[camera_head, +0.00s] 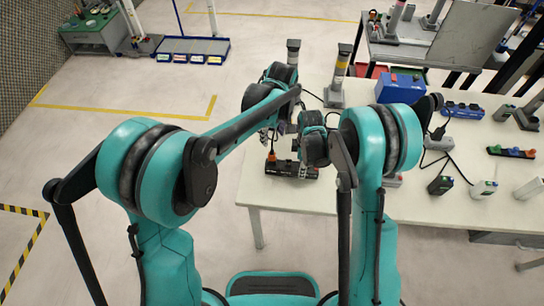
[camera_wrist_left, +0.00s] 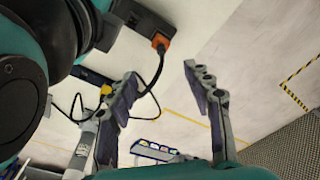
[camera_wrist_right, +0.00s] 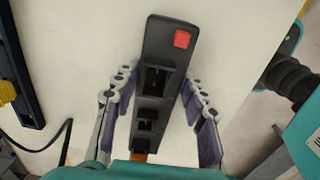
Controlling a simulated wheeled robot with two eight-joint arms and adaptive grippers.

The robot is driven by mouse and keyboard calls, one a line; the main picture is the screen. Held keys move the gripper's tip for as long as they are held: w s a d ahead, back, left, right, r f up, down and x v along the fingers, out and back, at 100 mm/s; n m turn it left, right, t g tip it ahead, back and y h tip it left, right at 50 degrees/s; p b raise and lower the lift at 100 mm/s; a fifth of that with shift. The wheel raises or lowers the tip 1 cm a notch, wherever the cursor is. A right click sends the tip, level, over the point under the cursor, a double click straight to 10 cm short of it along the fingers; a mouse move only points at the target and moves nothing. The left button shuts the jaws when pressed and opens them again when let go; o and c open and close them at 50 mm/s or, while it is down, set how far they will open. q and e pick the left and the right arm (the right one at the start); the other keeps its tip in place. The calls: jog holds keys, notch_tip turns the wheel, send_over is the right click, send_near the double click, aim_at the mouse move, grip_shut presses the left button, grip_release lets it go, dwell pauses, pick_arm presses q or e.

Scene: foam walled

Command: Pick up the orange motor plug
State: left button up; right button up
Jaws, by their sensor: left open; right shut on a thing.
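The orange motor plug (camera_wrist_left: 160,41) sits at the end of a black power strip (camera_wrist_left: 140,20) in the left wrist view, with a black cable running from it. In the head view the plug (camera_head: 271,158) is at the left end of the strip (camera_head: 315,171). A bit of orange (camera_wrist_right: 138,157) shows at the strip's lower end in the right wrist view. My left gripper (camera_wrist_left: 162,78) is open and empty, apart from the plug; the plug's cable passes near one finger. My right gripper (camera_wrist_right: 160,97) is shut on the power strip (camera_wrist_right: 160,75), which has a red switch.
The white table (camera_head: 420,225) extends to the right. A blue box (camera_head: 400,86), a grey post (camera_head: 338,80) with a yellow band, and several small parts stand behind and right of my arms. Cables lie on the tabletop.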

aim_at(272, 150)
pick_arm(q)
jog(key=f, duration=0.5)
jog(key=shift+w+a+f, duration=0.2)
jog(key=shift+w, duration=0.05)
jog(key=shift+a+f, duration=0.15)
jog(key=shift+f, duration=2.65)
jog(key=c, duration=1.2)
